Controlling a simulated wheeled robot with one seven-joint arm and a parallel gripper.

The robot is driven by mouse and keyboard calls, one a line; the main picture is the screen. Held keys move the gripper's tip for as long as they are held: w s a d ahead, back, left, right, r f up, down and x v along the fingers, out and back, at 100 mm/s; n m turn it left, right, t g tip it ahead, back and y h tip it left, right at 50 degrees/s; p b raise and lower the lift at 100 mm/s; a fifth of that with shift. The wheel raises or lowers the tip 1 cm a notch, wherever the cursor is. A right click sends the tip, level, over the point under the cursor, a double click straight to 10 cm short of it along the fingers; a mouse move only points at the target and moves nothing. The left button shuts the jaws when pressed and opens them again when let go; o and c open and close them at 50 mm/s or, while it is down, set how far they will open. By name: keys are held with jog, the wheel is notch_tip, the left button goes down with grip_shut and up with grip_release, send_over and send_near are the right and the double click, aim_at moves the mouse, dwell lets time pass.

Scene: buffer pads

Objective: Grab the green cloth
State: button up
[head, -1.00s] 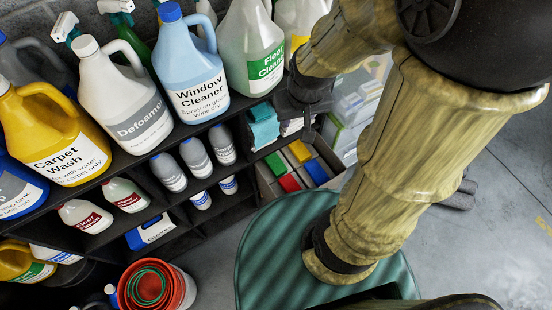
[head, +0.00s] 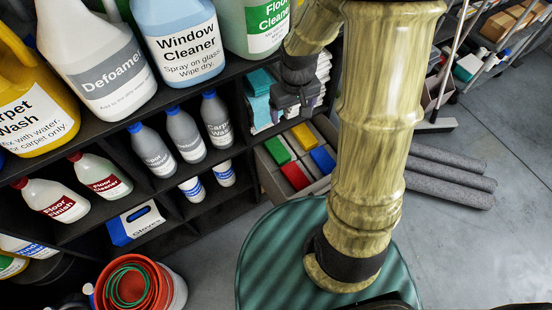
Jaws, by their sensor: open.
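A stack of folded teal-green cloths (head: 257,88) sits on the shelf, left of my gripper. A separate bright green block (head: 277,151) lies in a grey bin below; I cannot tell whether it is cloth. My gripper (head: 291,116) is open, at the front of the shelf, just right of the teal stack and above the bin. It partly hides the white folded stack behind it. Its fingertips are small and dark, and I see nothing between them. I cannot tell whether it touches the cloths.
The grey bin (head: 264,176) also holds yellow, red and blue blocks. Large bottles stand on the shelf top (head: 130,118), with smaller bottles below. A red bucket (head: 127,285) stands at lower left. Grey rolls (head: 450,178) lie on open floor at right.

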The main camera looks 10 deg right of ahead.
jog(key=n+g+b, duration=0.1)
jog(key=n+b, duration=0.1)
jog(key=b, duration=0.8)
send_over(285, 160)
notch_tip(285, 160, down, 18)
jog(key=shift+w+d+r, duration=0.1)
jog(key=shift+w+d, duration=0.1)
notch_tip(285, 160, down, 12)
jog(key=b, duration=0.4)
jog(key=f+b, duration=0.2)
jog(key=f, duration=0.3)
jog(key=shift+s+a+f+b, duration=0.25)
jog(key=shift+s+b, duration=0.05)
jog(key=shift+b, duration=0.1)
